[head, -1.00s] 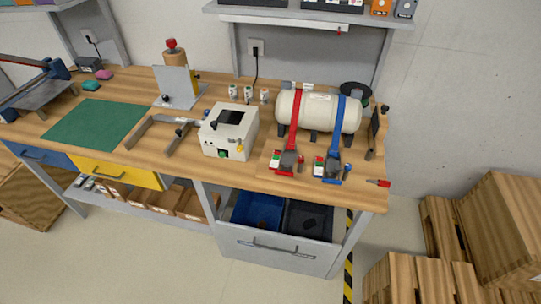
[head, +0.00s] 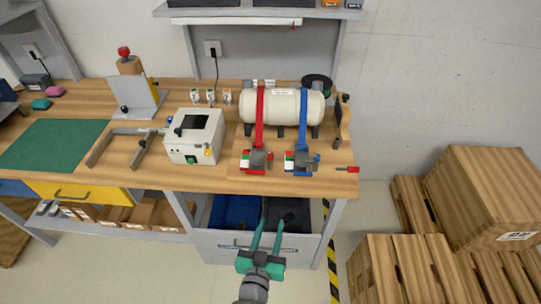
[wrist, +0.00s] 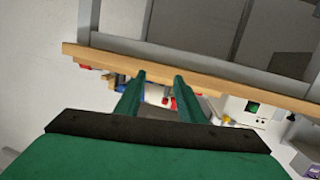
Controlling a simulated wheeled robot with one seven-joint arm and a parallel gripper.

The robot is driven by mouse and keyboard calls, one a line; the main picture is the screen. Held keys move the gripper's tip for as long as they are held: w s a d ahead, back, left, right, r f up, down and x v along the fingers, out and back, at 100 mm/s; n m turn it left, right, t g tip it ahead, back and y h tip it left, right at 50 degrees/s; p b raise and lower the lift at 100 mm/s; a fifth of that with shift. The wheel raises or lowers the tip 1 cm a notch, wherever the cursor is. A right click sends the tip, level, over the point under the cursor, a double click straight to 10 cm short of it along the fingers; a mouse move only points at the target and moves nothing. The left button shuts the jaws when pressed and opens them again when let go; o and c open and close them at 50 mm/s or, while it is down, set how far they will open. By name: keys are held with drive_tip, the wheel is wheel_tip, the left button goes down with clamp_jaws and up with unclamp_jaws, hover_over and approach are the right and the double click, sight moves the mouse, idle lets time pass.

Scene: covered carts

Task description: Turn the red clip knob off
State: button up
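The red clip (head: 256,161) sits at the lower end of the red strap (head: 260,110) on the wooden bench, with a grey knob-like part on it and a small green, white and red marking at its left. The knob's setting is too small to read. A blue clip (head: 300,163) with a blue strap stands just right of it. My gripper (head: 273,217), with green fingers, is open and empty in front of the bench, below and apart from the clips. In the wrist view my gripper (wrist: 160,80) points at the bench edge, with small red and blue parts partly hidden beyond it.
A cream tank (head: 282,106) lies under both straps. A white box (head: 194,145) with a dark screen stands left of the red clip. A red-handled tool (head: 347,169) lies at the right edge. The bench's front edge (wrist: 230,88) and drawer (head: 215,243) lie close to my gripper.

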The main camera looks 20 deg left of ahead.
drive_tip(key=m+t+h, duration=0.1)
drive_tip(key=m+t, duration=0.1)
approach(269, 158)
drive_tip(key=shift+h, duration=0.3)
drive_tip(key=w, duration=1.1)
drive_tip(key=shift+a+r, duration=0.1)
clamp_jaws()
